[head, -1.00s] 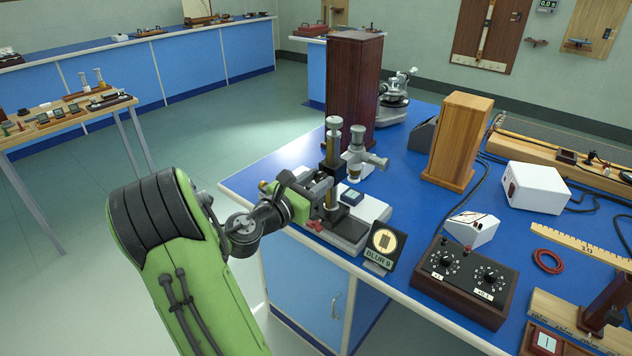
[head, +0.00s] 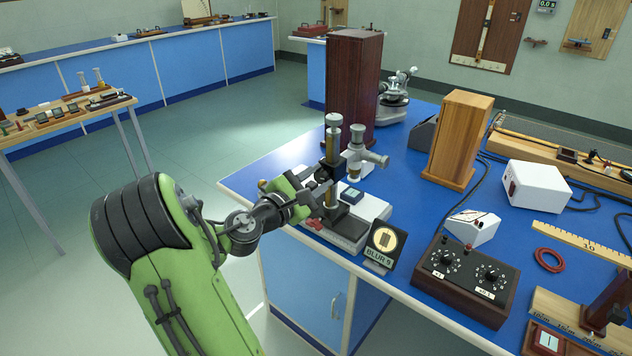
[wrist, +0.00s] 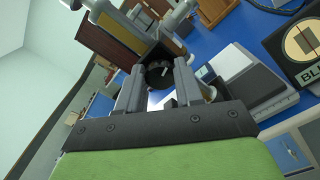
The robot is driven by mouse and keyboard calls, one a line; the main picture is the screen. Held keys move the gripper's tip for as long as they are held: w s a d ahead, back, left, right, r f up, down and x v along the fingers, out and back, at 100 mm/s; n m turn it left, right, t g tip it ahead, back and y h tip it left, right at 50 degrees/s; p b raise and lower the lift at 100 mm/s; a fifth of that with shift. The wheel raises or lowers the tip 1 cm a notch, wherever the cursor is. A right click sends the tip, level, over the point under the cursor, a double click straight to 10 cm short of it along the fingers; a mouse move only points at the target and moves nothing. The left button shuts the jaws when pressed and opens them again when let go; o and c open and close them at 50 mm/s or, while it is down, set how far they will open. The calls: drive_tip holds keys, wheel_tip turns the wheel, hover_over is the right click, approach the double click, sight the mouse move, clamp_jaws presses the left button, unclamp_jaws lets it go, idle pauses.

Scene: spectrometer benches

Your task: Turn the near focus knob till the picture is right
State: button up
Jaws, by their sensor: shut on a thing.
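The microscope has a brass column (head: 331,192) and a grey and white base (head: 350,235), and stands at the left front corner of the blue bench. My gripper (head: 324,182) reaches it from the left at mid-column height. In the wrist view, my gripper (wrist: 158,82) has its two fingers on either side of a round black focus knob (wrist: 158,73), shut on it. In the head view the fingers largely hide the knob. A small dark display (head: 384,242) at the bench edge shows a dark shape in a pale disc, above text that seems to read "BLUR 9".
A tall dark red wooden box (head: 352,85) stands behind the microscope. A lighter wooden box (head: 459,140) and a dark control box with dials (head: 466,282) are to the right.

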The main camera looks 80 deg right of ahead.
drive_tip(key=m+b, duration=0.2)
drive_tip(key=m, duration=0.3)
drive_tip(key=shift+f+m, duration=0.15)
drive_tip(key=shift+m, duration=0.15)
drive_tip(key=shift+m+b, duration=0.4)
drive_tip(key=shift+m, duration=1.4)
drive_tip(key=o, duration=1)
drive_tip(key=shift+o, duration=0.2)
drive_tip(key=p+v, duration=0.2)
drive_tip(key=v, duration=1.3)
drive_tip(key=shift+w+a+p, duration=0.2)
drive_tip(key=shift+a+p, duration=0.15)
